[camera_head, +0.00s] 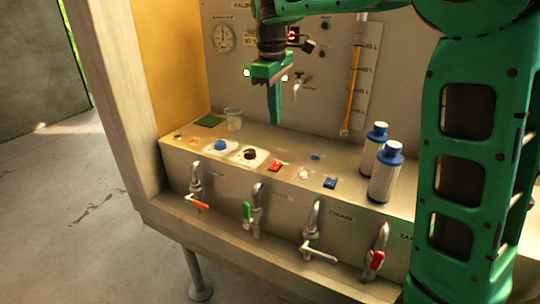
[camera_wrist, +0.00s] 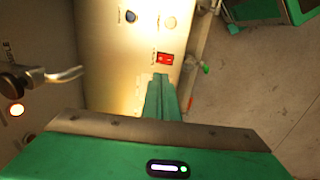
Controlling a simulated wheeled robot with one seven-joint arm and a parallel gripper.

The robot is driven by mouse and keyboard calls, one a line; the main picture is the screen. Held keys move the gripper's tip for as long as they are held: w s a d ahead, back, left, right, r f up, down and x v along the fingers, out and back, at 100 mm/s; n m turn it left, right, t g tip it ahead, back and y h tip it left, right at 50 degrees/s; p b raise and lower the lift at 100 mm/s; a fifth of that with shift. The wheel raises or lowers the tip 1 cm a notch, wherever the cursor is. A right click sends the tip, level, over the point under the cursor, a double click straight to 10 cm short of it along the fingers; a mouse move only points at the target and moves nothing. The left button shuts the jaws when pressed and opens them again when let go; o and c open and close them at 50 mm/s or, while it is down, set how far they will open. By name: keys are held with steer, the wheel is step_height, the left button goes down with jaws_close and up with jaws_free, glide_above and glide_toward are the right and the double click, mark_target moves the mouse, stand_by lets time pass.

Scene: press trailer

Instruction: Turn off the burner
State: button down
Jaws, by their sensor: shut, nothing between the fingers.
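A small red rocker switch (camera_head: 275,167) sits on the sloping metal console (camera_head: 345,205), right of a black knob (camera_head: 250,154). It also shows in the wrist view (camera_wrist: 165,58), just beyond my fingertips, with small lettering beside it that I cannot read. Which way it is tipped is too small to tell. I cannot read any label naming the burner. My gripper (camera_head: 275,122) points down above the console, its green fingers together and empty. In the wrist view the fingers (camera_wrist: 161,78) appear close below the red switch, apparently apart from it.
A blue knob (camera_head: 221,146) and blue switch (camera_head: 330,183) share the console. Two white bottles with blue caps (camera_head: 384,178) stand at its right, a clear cup (camera_head: 233,119) at its back left. A small tap (camera_head: 299,84) sticks out from the back panel. Several lever taps line the front.

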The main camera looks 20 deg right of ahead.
steer(key=shift+a, duration=0.1)
glide_above(278, 164)
steer(key=f, duration=1.2)
steer(key=shift+a+f, duration=0.2)
steer(key=shift+w+d+f, duration=0.1)
steer(key=shift+f, duration=0.7)
steer(key=shift+d+f, duration=0.1)
steer(key=shift+f, duration=0.25)
